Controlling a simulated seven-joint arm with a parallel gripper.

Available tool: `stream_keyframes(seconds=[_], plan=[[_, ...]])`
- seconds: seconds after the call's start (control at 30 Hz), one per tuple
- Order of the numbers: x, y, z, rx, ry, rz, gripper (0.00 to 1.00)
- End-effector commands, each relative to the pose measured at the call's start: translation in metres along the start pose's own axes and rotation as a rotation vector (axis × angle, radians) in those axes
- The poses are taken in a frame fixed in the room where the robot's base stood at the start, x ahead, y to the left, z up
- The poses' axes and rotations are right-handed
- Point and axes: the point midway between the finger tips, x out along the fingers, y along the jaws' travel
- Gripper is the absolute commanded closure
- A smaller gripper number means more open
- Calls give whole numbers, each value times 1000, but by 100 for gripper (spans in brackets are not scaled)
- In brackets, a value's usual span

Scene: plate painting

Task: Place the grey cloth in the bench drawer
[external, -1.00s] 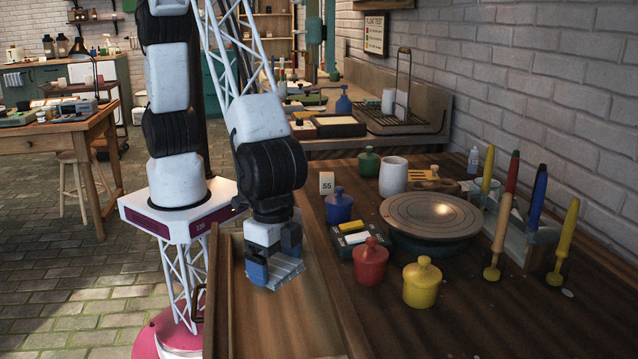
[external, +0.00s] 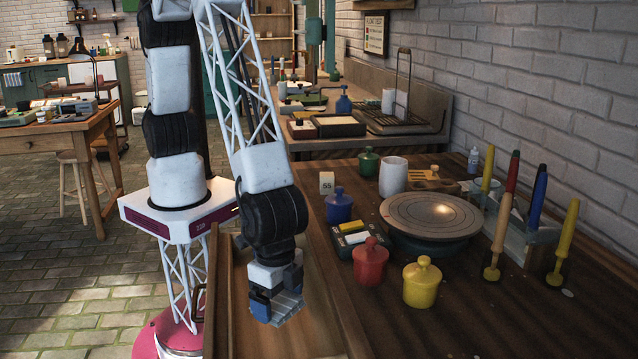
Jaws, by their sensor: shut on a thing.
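The grey cloth (external: 287,306) is a small folded piece at my gripper's fingertips. My gripper (external: 273,303) has blue fingers and is shut on the cloth, pointing down. Both are over or inside the open wooden bench drawer (external: 241,335), near its far end. I cannot tell whether the cloth touches the drawer bottom. Part of the cloth is hidden by the fingers.
Right of the drawer is the bench top (external: 450,325). It carries a round wheel (external: 432,212), a red pot (external: 370,264), a yellow pot (external: 422,284), a blue pot (external: 338,206) and several upright coloured tools. The drawer's near part is empty.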

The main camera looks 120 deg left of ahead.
Motion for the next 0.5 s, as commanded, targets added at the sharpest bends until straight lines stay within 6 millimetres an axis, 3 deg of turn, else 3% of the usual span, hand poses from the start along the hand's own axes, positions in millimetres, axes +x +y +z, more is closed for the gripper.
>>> stream_keyframes(seconds=[0.3, 0.5], plan=[[41, 0, 1, 0, -3, -1, 34], [56, 0, 0, 0, -1, 0, 34]])
